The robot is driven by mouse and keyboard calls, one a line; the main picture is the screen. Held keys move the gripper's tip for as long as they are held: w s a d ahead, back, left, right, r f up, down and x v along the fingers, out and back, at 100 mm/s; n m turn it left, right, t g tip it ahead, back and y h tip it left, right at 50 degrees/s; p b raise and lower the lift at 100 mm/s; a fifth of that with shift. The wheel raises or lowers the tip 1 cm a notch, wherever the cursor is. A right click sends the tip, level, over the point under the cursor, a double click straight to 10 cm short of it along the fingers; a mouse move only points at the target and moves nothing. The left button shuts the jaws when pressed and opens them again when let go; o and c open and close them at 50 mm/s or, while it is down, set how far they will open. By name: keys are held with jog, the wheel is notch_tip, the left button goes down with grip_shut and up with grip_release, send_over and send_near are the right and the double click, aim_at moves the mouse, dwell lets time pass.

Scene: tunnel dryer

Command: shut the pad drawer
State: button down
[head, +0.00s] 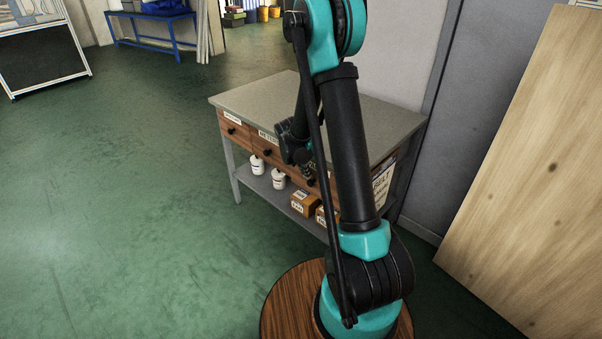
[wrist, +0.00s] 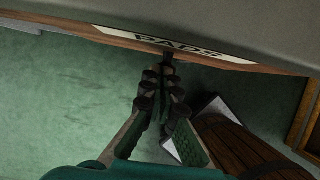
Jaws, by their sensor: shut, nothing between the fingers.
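The pad drawer shows in the wrist view as a brown wooden front (wrist: 117,37) under the grey worktop edge, with a white PADS label (wrist: 175,43) upside down. A small dark knob (wrist: 168,60) sits below the label. My gripper (wrist: 163,76) is shut and empty, its tips close to the knob; I cannot tell whether they touch it. In the head view my gripper is in front of the bench's right drawer, and my arm hides most of that drawer. I cannot tell how far it stands out.
The grey-topped bench (head: 258,98) has other wooden drawers with dark knobs (head: 231,131). Its lower shelf holds white bottles (head: 279,178) and cardboard boxes (head: 304,203). A large wooden board (head: 530,180) leans at right. The green floor left of the bench is clear.

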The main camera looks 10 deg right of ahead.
aim_at(313, 167)
jog(key=shift+w+d, duration=0.55)
jog(key=shift+d, duration=0.1)
jog(key=shift+w+d, duration=0.75)
jog(key=shift+d, duration=0.3)
